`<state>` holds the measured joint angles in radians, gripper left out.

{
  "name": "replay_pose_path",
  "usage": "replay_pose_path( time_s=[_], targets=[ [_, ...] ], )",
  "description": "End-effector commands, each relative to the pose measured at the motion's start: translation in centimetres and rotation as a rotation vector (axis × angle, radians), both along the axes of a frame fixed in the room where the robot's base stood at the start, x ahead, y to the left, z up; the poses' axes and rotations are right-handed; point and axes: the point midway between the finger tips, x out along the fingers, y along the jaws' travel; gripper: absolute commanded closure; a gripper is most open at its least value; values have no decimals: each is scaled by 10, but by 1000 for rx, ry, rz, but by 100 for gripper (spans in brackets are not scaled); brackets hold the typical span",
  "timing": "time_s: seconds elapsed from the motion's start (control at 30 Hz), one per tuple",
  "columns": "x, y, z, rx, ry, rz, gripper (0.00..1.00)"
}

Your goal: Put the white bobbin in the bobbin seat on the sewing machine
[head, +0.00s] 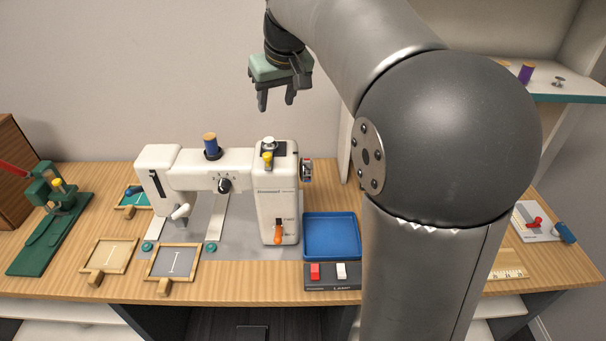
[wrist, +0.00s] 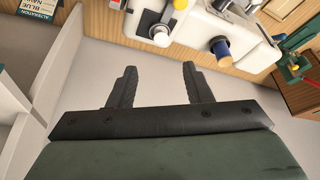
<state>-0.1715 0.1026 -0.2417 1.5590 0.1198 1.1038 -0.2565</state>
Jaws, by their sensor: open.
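The white sewing machine (head: 277,200) stands on the wooden table, left of my arm in the head view. On its top right, a dark plate carries a pale round piece (head: 268,141) behind a yellow part (head: 267,157); I cannot tell whether the pale piece is the white bobbin or part of the seat. A small pale bobbin-like piece (head: 558,83) stands on the right shelf. My gripper (head: 276,102) is open and empty, above the machine's right end and well clear of it. In the wrist view, its fingers (wrist: 159,68) are apart with nothing between them.
A blue spool (head: 210,143) stands upright on the machine. A blue tray (head: 331,237) and a switch box (head: 331,283) lie right of it. A purple spool (head: 526,72) is on the shelf (head: 580,97). Framed pieces and a green press (head: 52,215) are at left. My arm hides the table's right-middle.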

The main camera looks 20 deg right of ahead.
Motion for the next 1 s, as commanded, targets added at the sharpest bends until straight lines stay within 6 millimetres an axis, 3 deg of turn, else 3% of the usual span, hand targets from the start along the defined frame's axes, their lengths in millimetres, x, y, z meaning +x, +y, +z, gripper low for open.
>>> replay_pose_path(
  time_s=[0.07, 0.17, 0.4, 0.5, 0.6, 0.73, 1.0],
  targets=[
    [-13, 0, -9, 7, 17, -9, 55],
    [-48, 0, -32, 22, 65, -31, 55],
    [-191, 9, -127, 21, 229, -100, 55],
    [-244, 11, -163, 2, 283, -124, 55],
    [-278, 11, -186, -14, 317, -140, 55],
    [-296, 11, -199, -25, 336, -149, 55],
    [-297, 11, -200, -25, 339, -149, 55]
  ],
)
